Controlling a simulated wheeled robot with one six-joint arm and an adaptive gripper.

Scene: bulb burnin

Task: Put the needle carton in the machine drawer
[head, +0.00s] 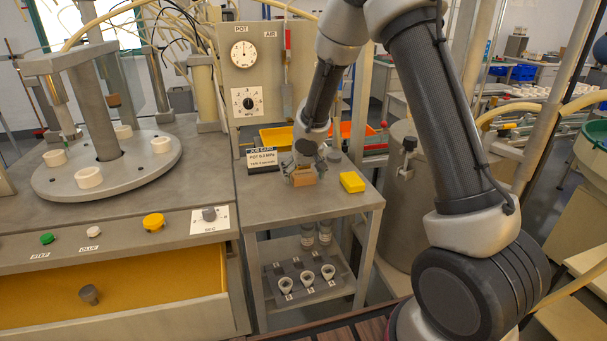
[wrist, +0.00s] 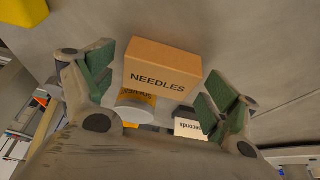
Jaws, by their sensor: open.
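The needle carton (head: 304,180) is a small brown box on the grey side table. In the wrist view the carton (wrist: 163,72) shows its NEEDLES label and lies between my spread fingers. My gripper (head: 303,172) is over the carton with its fingers open; in the wrist view the gripper (wrist: 166,80) has green pads to either side of the box, with gaps visible. The machine drawer (head: 185,316) at the lower left is pulled open, with a yellow-orange inside.
A grey can with an orange label (wrist: 137,104) is close to the carton. The shelf below holds several white cups (head: 306,279). Most of the drawer is clear.

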